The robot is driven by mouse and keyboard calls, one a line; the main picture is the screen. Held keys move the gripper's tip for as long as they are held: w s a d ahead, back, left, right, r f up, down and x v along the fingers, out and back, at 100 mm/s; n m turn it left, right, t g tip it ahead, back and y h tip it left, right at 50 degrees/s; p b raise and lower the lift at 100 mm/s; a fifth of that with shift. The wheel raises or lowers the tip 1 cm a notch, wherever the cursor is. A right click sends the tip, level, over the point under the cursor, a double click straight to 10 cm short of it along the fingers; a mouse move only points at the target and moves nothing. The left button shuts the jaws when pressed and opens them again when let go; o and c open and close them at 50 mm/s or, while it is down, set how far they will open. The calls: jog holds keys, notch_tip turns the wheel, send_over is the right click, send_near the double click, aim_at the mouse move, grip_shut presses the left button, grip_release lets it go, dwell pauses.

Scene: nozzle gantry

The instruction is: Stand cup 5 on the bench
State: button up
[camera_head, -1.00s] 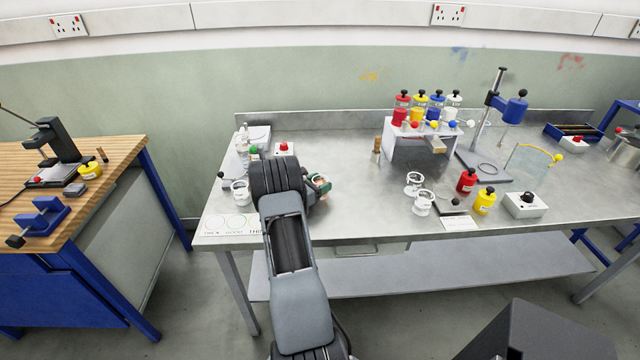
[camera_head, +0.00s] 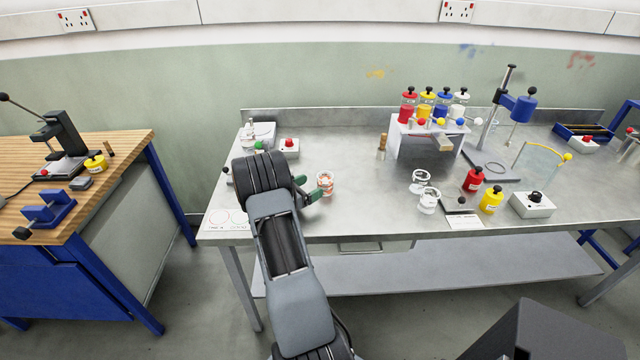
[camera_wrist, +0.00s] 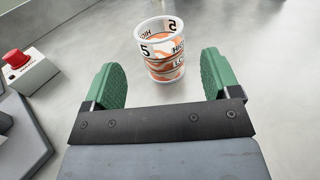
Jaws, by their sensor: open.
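Cup 5 (camera_wrist: 162,52) stands upright on the steel bench (camera_head: 330,221). It is a small clear cup with a white rim, the number 5, and orange and white swirled contents. In the head view cup 5 (camera_head: 325,181) is just right of my fingertips. My gripper (camera_wrist: 164,78) is open, with a green finger on each side. In the wrist view the cup is just beyond the fingertips and between their lines, apart from both. In the head view my gripper (camera_head: 305,190) is low over the bench, partly hidden by my arm.
A white box with a red button (camera_head: 289,147) stands behind my gripper. Two clear cups (camera_head: 428,200) stand to the right, near red (camera_head: 474,179) and yellow (camera_head: 491,200) bottles. A dispenser rack (camera_head: 405,147) stands behind. The bench between cup 5 and these cups is clear.

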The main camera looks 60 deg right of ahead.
jog(key=v, duration=0.5)
jog(key=s+a+r+m+t+y, duration=0.3)
jog(key=a+m+y, duration=0.1)
jog(key=a, duration=0.9)
jog(key=s+a+r+m+t+y, duration=0.3)
jog(key=a+y, duration=0.4)
jog(key=a, duration=0.6)
jog(key=s+a+r+m+t+y, duration=0.3)
jog(key=a+r+m+y, duration=0.2)
jog(key=a, duration=0.8)
jog(key=shift+m+y, duration=0.7)
jog(key=shift+m, duration=0.5)
jog(key=shift+s+r, duration=0.1)
jog(key=shift+r, duration=0.3)
